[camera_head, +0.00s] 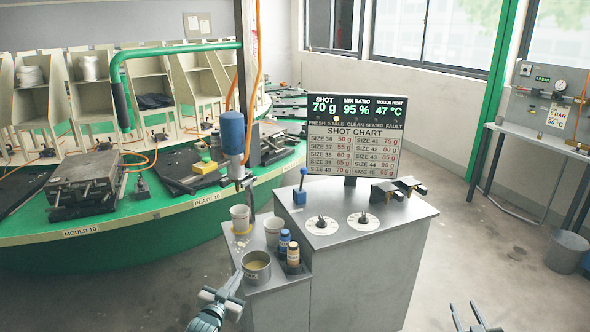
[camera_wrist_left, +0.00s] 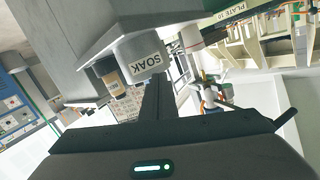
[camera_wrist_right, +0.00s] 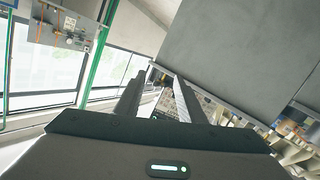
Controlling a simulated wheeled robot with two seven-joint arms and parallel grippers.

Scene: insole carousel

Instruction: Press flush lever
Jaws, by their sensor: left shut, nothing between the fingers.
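A small lever with a blue knob (camera_head: 302,180) stands upright on a blue base at the back left of the grey cabinet top. It carries no label that I can read. My left gripper (camera_head: 236,283) is shut and empty, low at the cabinet's front left, just beside a grey pot of yellowish liquid (camera_head: 257,272). It is well apart from the lever. In the left wrist view the shut fingers (camera_wrist_left: 156,92) are close to a pot marked SOAK (camera_wrist_left: 142,60). My right gripper (camera_head: 472,312) is open and empty over the floor at lower right; its parted fingers show in the right wrist view (camera_wrist_right: 155,92).
Blue and brown bottles (camera_head: 293,257) and pale cups (camera_head: 240,218) stand on the lower left shelf. Two dials (camera_head: 321,225), a dark metal bracket (camera_head: 398,188) and a display board (camera_head: 350,140) are on the cabinet. A blue mixer (camera_head: 233,133) hangs left of the lever.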

